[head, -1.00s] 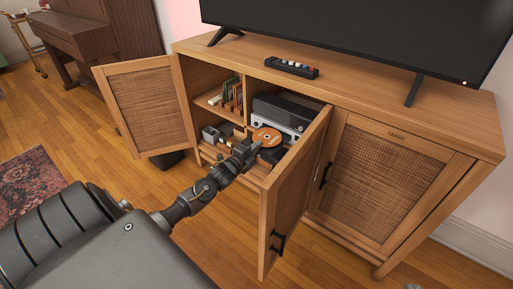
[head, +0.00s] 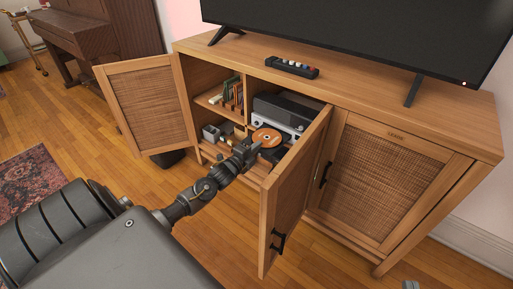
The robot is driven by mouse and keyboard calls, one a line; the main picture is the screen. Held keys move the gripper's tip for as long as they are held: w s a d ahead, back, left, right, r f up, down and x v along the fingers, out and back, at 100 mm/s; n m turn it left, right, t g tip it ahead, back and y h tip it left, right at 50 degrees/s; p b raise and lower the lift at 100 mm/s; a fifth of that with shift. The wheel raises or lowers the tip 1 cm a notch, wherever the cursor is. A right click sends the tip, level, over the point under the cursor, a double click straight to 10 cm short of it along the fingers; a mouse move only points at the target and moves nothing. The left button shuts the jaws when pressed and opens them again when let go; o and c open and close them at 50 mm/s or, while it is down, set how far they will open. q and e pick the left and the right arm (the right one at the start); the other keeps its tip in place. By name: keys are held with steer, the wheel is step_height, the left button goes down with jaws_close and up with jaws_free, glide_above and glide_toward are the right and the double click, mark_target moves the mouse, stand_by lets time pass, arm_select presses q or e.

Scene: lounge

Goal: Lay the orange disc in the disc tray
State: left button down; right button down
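The orange disc (head: 267,137) lies roughly flat inside the open cabinet, in front of the silver and black player. The dark disc tray (head: 274,154) juts out under the disc's near right side. Whether the disc rests in it or is a little above it is too small to tell. My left gripper (head: 250,147) is at the disc's near left edge, with its fingers close to or touching it. Whether the fingers are shut on the disc cannot be made out. A small grey piece at the bottom right edge may be my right gripper (head: 411,285); its fingers are not shown clearly.
The player (head: 284,117) stands on the cabinet shelf. Open doors flank the compartment: left door (head: 148,105) and right door (head: 292,195), close beside my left arm. Upright cases (head: 232,96) and a grey box (head: 212,133) are to the left. A remote (head: 292,68) lies on top.

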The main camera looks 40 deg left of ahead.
arm_select(q)
steer(key=shift+f, duration=0.25)
steer(key=c, duration=1.6)
jaws_free()
steer(key=shift+c, duration=0.6)
steer(key=shift+s, duration=0.15)
steer(key=s+p, duration=0.4)
steer(key=s, duration=0.2)
steer(key=shift+s, duration=0.35)
steer(key=shift+d, duration=0.1)
